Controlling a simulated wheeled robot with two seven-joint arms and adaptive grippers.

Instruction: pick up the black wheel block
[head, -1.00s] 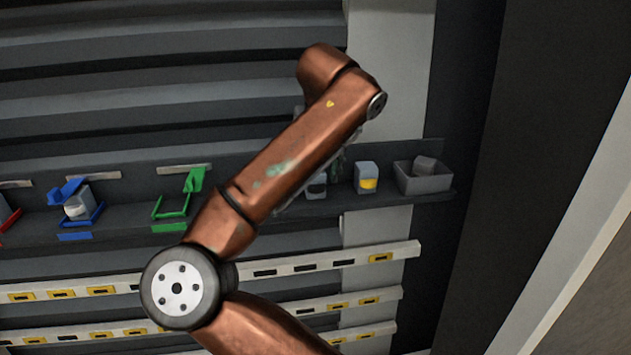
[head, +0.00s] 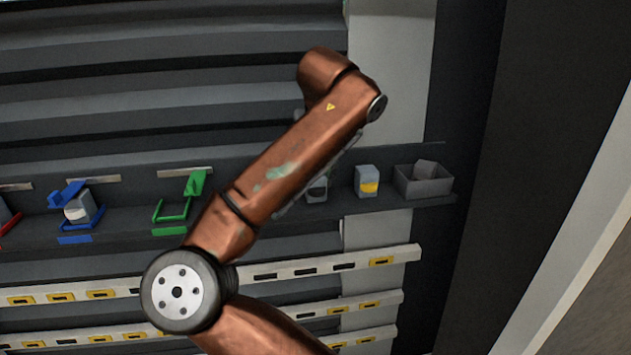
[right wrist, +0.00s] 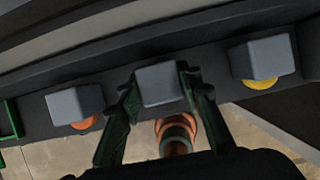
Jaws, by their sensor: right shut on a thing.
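The black wheel block (head: 317,190) is a small grey block with a dark wheel, on the dark shelf just right of my right forearm in the head view. In the right wrist view its grey top (right wrist: 160,84) sits between the two dark green fingers of my right gripper (right wrist: 158,80), which is shut on it. Its wheel is hidden there. It still appears to be at shelf level. In the head view the right gripper is mostly hidden behind my arm. My left gripper is not in view.
A yellow-wheel block (head: 367,181) stands to the right, and an orange-wheel block (right wrist: 75,104) on the other side. A grey bin (head: 423,182) holding a block is at the shelf's right end. Green (head: 178,208) and blue (head: 80,212) holders are left. Slotted rails run below.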

